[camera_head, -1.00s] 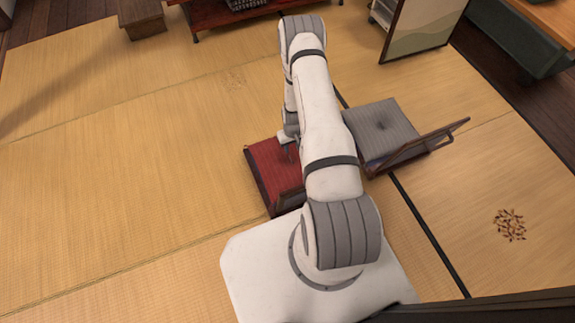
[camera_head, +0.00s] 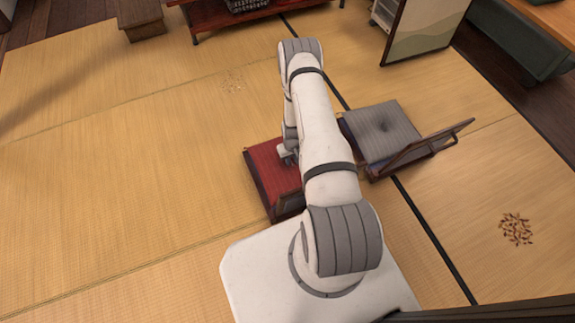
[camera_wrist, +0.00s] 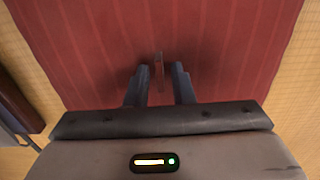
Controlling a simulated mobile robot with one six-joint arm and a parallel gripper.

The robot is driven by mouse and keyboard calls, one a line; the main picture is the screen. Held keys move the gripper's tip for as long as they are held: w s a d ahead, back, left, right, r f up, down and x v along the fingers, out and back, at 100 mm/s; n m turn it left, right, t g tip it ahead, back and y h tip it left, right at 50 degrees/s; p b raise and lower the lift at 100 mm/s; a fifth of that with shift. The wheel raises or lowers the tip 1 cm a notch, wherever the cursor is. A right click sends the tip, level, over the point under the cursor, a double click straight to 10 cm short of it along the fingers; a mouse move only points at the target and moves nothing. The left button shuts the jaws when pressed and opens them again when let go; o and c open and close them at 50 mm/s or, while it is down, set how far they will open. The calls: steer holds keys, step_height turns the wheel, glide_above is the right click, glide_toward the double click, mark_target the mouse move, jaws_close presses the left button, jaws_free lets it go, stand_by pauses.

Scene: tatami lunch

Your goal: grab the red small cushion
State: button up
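The red cushion (camera_head: 267,169) lies at the centre of the head view, on the seat of a low floor chair, partly hidden by my arm. In the wrist view the red striped cushion (camera_wrist: 225,55) fills most of the picture. My gripper (camera_wrist: 160,72) points down at it with its two fingers apart. A thin upright ridge or tab (camera_wrist: 158,66) on the cushion shows between the fingertips, with a gap on both sides. In the head view my gripper (camera_head: 286,156) is low over the cushion; whether the fingertips touch it I cannot tell.
A grey cushion (camera_head: 381,130) on a second low chair with a tilted back (camera_head: 420,147) is just right of my arm. Scattered brown bits (camera_head: 516,228) lie at the right. A wooden stool (camera_head: 140,18) and red low table (camera_head: 222,17) stand at the back. Tatami at left is clear.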

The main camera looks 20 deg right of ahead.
jaws_close()
stand_by(0.3)
